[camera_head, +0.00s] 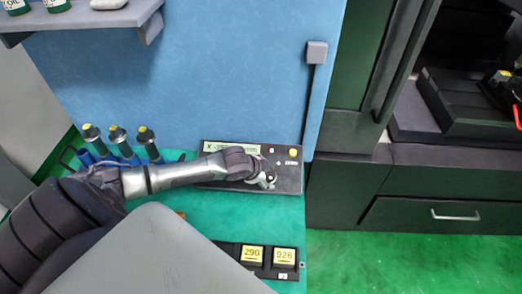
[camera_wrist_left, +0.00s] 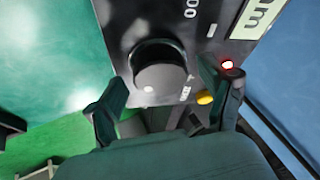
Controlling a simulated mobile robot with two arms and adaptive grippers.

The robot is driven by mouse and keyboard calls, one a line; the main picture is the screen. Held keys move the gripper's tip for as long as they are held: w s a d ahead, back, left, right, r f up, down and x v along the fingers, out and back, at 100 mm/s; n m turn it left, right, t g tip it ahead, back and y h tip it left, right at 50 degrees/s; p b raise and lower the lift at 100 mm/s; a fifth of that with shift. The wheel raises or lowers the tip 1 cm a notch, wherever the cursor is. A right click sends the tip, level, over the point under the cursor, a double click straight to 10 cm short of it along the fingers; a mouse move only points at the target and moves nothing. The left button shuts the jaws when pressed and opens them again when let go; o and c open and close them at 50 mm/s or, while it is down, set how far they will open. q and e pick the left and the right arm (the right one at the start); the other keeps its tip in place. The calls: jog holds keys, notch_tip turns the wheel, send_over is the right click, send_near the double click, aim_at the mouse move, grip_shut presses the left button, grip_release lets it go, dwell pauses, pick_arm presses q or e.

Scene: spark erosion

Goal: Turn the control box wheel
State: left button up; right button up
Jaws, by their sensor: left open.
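The dark control box (camera_head: 292,178) lies on the green worktop against the blue wall in the head view. Its panel has a green-and-white label, a yellow button and small white marks. My left gripper (camera_head: 266,181) is over the box's middle and hides the wheel there. In the left wrist view the round black wheel (camera_wrist_left: 160,70) sits on the dark panel. My left gripper (camera_wrist_left: 165,88) is open there, with one finger on each side of the wheel. I cannot tell whether the fingers touch it. My right gripper is not in view.
Several yellow-topped tool holders (camera_head: 118,138) stand at the worktop's left back. A dark tray with yellow numbered blocks (camera_head: 252,254) lies at the front. A dark machine cabinet with a drawer (camera_head: 420,212) stands at the right. A shelf (camera_head: 85,20) hangs at upper left.

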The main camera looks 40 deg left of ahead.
pick_arm(q)
jog(key=v, duration=1.1)
jog(key=shift+s+r, duration=0.15)
jog(key=shift+r, duration=0.1)
